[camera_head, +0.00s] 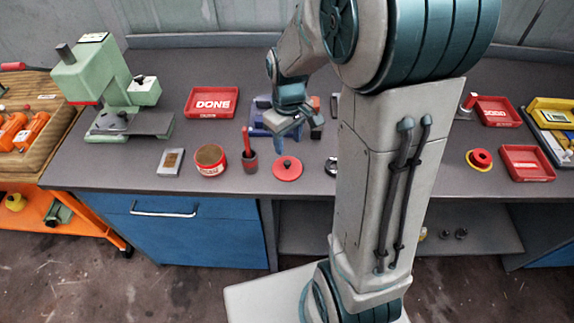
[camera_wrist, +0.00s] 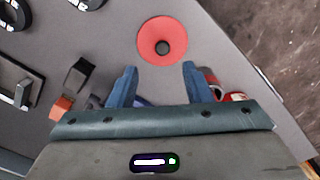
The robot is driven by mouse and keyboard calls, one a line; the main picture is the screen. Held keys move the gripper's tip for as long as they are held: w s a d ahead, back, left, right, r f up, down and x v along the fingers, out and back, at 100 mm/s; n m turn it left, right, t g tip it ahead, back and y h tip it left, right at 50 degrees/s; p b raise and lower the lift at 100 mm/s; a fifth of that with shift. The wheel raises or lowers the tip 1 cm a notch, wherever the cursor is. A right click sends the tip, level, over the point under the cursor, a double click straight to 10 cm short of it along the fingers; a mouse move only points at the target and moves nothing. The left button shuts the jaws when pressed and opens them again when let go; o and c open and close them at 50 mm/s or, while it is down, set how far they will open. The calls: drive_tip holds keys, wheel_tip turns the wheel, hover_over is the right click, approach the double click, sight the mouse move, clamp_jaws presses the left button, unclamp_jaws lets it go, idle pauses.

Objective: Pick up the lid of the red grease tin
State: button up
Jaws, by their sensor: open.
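The lid (camera_head: 287,168) is a flat red disc with a small dark knob, lying on the grey bench. It also shows in the wrist view as a red disc (camera_wrist: 148,37) at the top middle. The red grease tin (camera_head: 210,168) stands to its left in the head view, uncovered, with brown contents. My gripper (camera_wrist: 160,70) is open and empty. Its two blue fingers point toward the lid, which lies ahead of the fingertips, roughly centred between them and apart from them. In the head view my gripper is over the bench behind the lid.
A brush in a dark cup (camera_head: 249,158) stands between tin and lid. A small plate (camera_head: 170,161) lies left of the tin. A red DONE tray (camera_head: 211,102) and a green press (camera_head: 112,88) are further back. My arm hides part of the bench right of the lid.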

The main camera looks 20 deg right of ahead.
sight(287, 162)
drive_tip(key=shift+s+a+f+p, duration=0.1)
drive_tip(key=shift+f+p, duration=0.1)
drive_tip(key=shift+f, duration=1.75)
drive_tip(key=shift+a+f+p, duration=0.1)
drive_tip(key=shift+f+p, duration=0.1)
drive_tip(key=shift+f, duration=1.7)
clamp_jaws()
